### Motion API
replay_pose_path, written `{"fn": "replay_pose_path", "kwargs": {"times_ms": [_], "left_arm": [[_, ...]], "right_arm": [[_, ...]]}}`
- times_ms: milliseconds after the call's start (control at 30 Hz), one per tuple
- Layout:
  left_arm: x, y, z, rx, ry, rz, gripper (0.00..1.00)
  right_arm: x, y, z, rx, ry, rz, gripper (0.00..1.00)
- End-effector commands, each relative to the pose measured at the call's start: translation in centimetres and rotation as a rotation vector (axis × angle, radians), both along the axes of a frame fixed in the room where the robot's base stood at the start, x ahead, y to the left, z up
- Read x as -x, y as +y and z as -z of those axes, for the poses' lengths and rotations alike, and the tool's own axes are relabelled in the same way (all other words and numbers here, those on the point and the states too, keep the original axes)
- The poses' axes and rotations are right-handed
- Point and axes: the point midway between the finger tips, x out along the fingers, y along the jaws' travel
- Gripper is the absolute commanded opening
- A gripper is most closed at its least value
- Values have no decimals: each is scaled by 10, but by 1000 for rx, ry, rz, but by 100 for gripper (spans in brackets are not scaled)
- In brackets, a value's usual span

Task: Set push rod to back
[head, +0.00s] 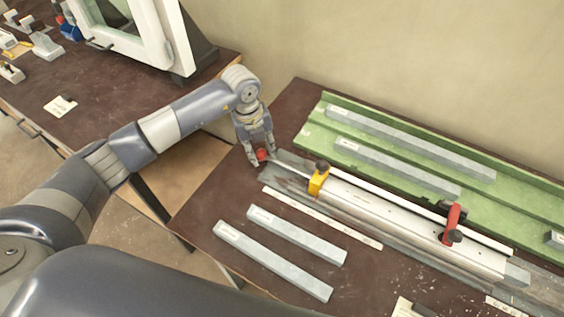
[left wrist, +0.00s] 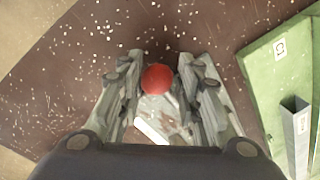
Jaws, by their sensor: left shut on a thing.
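The push rod has a red ball knob (head: 262,155) at its left end, near the left end of the clamp fixture (head: 400,222). My left gripper (head: 260,160) comes down over this end and is shut on the knob. In the left wrist view the red knob (left wrist: 157,78) sits between the two fingers of my left gripper (left wrist: 158,76). The rod behind the knob is partly hidden by the fingers. The fixture carries a yellow block (head: 319,181) with a black knob and a red-handled clamp (head: 452,224). My right gripper is out of view.
A green tray (head: 313,130) with grey profiles lies behind the fixture. Two loose profiles (head: 272,261) lie in front of it on the brown bench (head: 205,195). A second table (head: 105,95) with a white window frame (head: 145,35) stands at the left, across a gap.

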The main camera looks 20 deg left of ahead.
Motion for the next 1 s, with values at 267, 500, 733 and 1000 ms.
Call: {"fn": "replay_pose_path", "kwargs": {"times_ms": [267, 500, 733, 1000], "left_arm": [[-5, 35, 5, -7, 12, 6, 0], [-5, 36, 4, -10, 13, 5, 0], [-5, 35, 3, -7, 10, 2, 47], [-7, 34, -4, -4, 4, 2, 47]], "right_arm": [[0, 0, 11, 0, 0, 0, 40], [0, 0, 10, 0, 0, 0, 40], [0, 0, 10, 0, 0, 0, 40], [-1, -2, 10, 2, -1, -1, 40]]}}
